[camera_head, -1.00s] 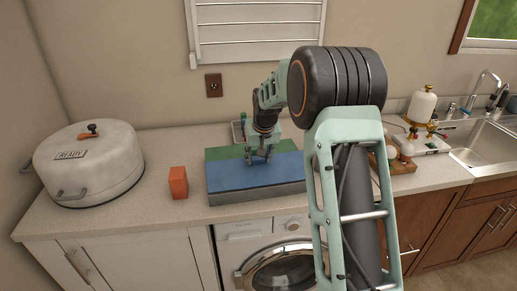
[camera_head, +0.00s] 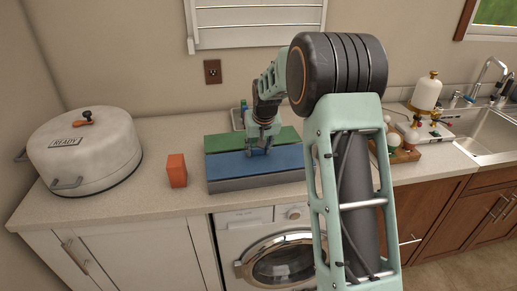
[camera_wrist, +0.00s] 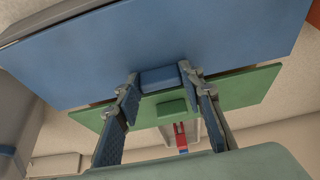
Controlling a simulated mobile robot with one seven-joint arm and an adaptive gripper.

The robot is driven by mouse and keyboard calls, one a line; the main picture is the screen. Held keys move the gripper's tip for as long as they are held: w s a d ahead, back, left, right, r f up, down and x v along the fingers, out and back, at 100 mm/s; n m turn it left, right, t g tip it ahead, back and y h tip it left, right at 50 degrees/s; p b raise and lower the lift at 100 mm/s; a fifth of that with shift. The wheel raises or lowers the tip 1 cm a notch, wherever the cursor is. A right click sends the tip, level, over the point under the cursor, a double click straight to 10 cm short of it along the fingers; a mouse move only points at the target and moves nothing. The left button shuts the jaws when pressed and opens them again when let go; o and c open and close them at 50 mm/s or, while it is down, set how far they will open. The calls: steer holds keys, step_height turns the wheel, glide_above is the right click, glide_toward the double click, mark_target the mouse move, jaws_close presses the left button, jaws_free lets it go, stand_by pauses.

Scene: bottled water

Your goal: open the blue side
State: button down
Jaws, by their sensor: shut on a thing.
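A low grey box (camera_head: 255,184) on the counter has a blue panel (camera_head: 232,166) on its near side and a green panel (camera_head: 224,143) on its far side. My gripper (camera_head: 262,149) is over the blue panel's far edge. In the wrist view, its fingers are shut on the blue handle (camera_wrist: 158,79) at the edge of the blue panel (camera_wrist: 150,45). A dark gap shows between the blue and green panels. The green panel's own handle (camera_wrist: 171,107) lies between the fingers in the picture, untouched.
An orange block (camera_head: 177,170) stands left of the box, and a large white lidded pot (camera_head: 85,160) is farther left. A small tray with bottles (camera_head: 240,115) is behind the box. A wooden rack (camera_head: 403,154) and the sink (camera_head: 490,137) are to the right.

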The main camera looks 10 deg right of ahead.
mark_target(261, 165)
steer(key=c, duration=1.3)
jaws_free()
steer(key=shift+w+f, duration=0.1)
steer(key=shift+f, duration=0.05)
steer(key=shift+o, duration=0.2)
steer(key=v, duration=1.2)
